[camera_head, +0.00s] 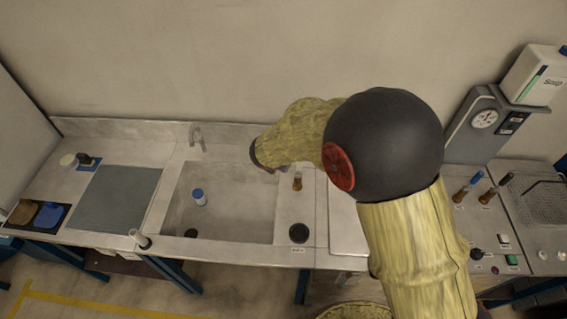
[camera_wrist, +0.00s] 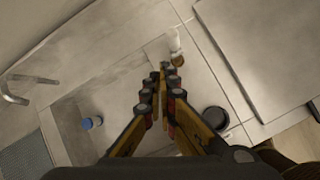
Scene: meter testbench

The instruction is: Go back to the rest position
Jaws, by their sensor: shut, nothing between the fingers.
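My gripper (camera_wrist: 162,82) shows in the wrist view with its two fingers brought together at the tips and nothing between them. It hangs above the right part of the sink counter. In the head view my arm, with a black joint and yellow sleeves, reaches out over the counter, and the fingers are mostly hidden behind it. A small brown-based bottle (camera_head: 297,181) stands on the counter just below the arm's end. It also shows in the wrist view (camera_wrist: 177,58), just beyond the fingertips and apart from them as far as I can tell.
A sink basin (camera_head: 230,222) holds a blue-capped container (camera_head: 199,197). A faucet (camera_head: 197,136) rises behind it. A round black piece (camera_head: 299,233) sits on the counter's right part. A meter unit (camera_head: 484,119), a soap box (camera_head: 538,75) and a wire basket (camera_head: 543,203) are at the right.

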